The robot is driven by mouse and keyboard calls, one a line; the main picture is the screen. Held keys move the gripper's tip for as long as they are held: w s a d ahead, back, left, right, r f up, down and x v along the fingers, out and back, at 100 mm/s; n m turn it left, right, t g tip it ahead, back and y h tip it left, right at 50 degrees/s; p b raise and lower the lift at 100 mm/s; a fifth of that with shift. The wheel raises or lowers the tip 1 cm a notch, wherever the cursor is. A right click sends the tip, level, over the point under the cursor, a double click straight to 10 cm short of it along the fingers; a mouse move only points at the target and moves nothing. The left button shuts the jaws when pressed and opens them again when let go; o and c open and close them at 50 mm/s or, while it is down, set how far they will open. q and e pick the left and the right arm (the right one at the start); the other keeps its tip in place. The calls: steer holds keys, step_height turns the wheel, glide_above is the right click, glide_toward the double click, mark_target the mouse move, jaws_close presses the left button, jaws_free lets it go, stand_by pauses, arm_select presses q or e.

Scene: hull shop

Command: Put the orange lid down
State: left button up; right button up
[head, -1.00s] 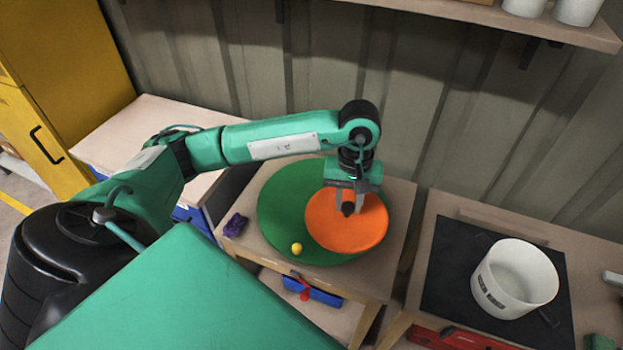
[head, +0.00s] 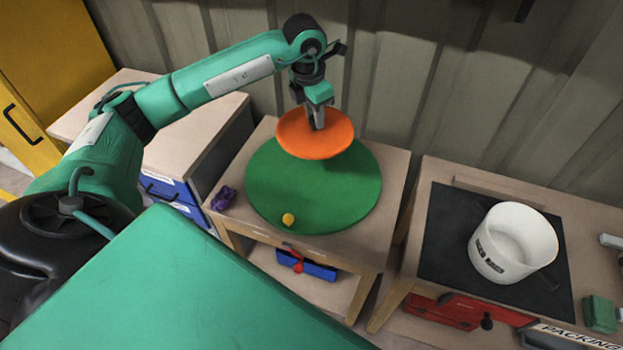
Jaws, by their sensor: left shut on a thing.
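The orange lid (head: 333,141) is a round disc in the head view, held over the back part of a round green mat (head: 310,200) on a small wooden table. My left gripper (head: 316,122) is shut on the lid's knob from above. The lid looks raised above the mat, though its exact height is hard to tell. A white pot (head: 513,243) without a cover stands on a black mat (head: 445,240) on the table at the right. My right gripper is not in view.
A small yellow ball (head: 288,219) lies on the green mat's front edge. A purple object (head: 223,198) lies on the table (head: 395,165) left of the mat. A green block (head: 600,313) lies at the far right.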

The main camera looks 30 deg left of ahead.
arm_select(q)
steer(key=n, duration=0.1)
steer(key=w+a+n, duration=0.1)
steer(key=n, duration=0.1)
steer(key=shift+a+r, duration=0.15)
steer(key=shift+a, duration=0.1)
steer(key=shift+f, duration=0.3)
step_height(320, 180, down, 19)
steer(key=shift+p, duration=1.15)
steer(key=shift+f, duration=0.15)
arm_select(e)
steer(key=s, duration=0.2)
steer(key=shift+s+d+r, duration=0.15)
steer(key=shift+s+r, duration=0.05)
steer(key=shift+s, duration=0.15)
arm_select(q)
steer(key=shift+f, duration=0.1)
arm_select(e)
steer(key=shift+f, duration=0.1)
